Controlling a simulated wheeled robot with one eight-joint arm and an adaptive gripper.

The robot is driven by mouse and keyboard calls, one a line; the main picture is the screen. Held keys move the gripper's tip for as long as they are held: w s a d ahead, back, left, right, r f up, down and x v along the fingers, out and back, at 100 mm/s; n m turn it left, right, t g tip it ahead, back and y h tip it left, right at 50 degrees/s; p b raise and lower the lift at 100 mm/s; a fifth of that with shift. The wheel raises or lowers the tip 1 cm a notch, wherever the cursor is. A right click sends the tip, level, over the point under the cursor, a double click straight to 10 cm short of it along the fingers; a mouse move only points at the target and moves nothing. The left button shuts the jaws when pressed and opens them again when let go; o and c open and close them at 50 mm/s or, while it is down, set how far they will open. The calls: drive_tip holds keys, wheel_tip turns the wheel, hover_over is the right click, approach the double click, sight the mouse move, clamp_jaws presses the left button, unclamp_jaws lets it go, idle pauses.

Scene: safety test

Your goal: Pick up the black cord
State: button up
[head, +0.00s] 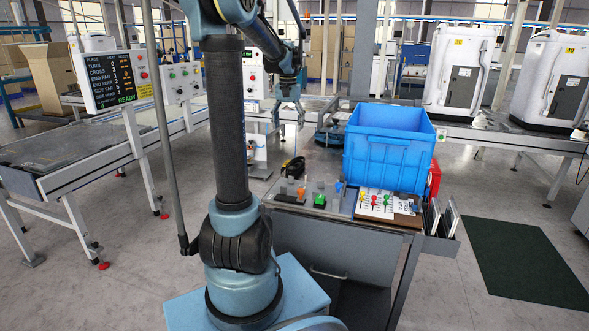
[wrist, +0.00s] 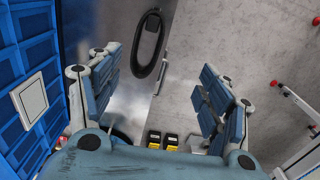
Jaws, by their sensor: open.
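The black cord (wrist: 137,68) shows in the wrist view as a narrow closed loop with a thicker block at one end. It lies at the edge of a grey surface. A small black coil on the worktop in the head view (head: 293,167) looks like the same cord. My gripper (wrist: 160,78) is open, with blue-grey fingers spread wide at left and right. The cord is beyond the fingertips, and nothing is between them. In the head view my gripper (head: 288,116) hangs above and behind the coil, small and partly unclear.
A blue bin (head: 388,155) stands on the worktop to the right and fills the left of the wrist view. A conveyor (head: 100,150) runs at left.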

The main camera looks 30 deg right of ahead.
sight(295, 163)
drive_tip(key=shift+m, duration=0.3)
drive_tip(key=d+f, duration=0.1)
drive_tip(key=f, duration=0.5)
drive_tip(key=d+f, duration=0.1)
drive_tip(key=f, duration=0.4)
drive_tip(key=d+f, duration=0.1)
drive_tip(key=f, duration=0.5)
drive_tip(key=shift+w+d+f, duration=0.2)
drive_tip(key=shift+d+f, duration=0.15)
drive_tip(key=c, duration=1.2)
